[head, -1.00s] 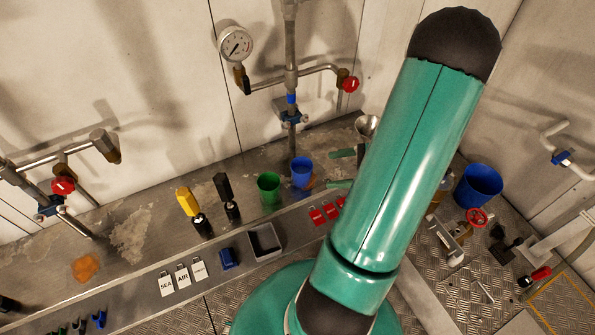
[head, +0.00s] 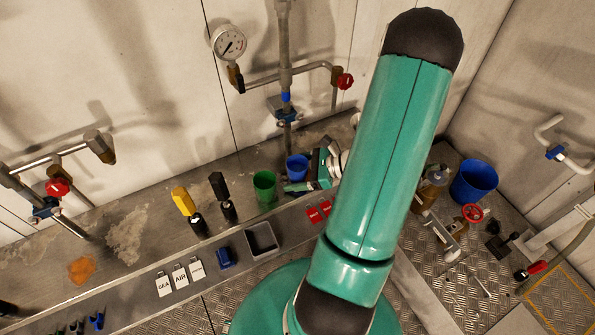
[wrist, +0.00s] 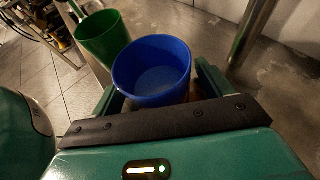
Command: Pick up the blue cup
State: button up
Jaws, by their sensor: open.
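The blue cup (head: 297,167) stands upright on the metal bench, just right of the green cup (head: 265,186). My gripper (head: 307,166) is low at the bench, reaching in from the right. Its jaws are open, with one finger on the near side of the blue cup and one on the far side. In the wrist view the blue cup (wrist: 152,75) sits between the two fingers of my gripper (wrist: 158,88). The cup's lower part is hidden by the gripper body, so I cannot tell whether a finger touches it. The green cup (wrist: 105,38) is close by at upper left.
A vertical pipe (head: 285,65) with a red-handled valve (head: 345,81) rises behind the cups. A blue bucket (head: 473,182) stands at right.

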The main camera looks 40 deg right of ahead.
jog(key=c, duration=1.1)
jog(key=shift+r, duration=0.1)
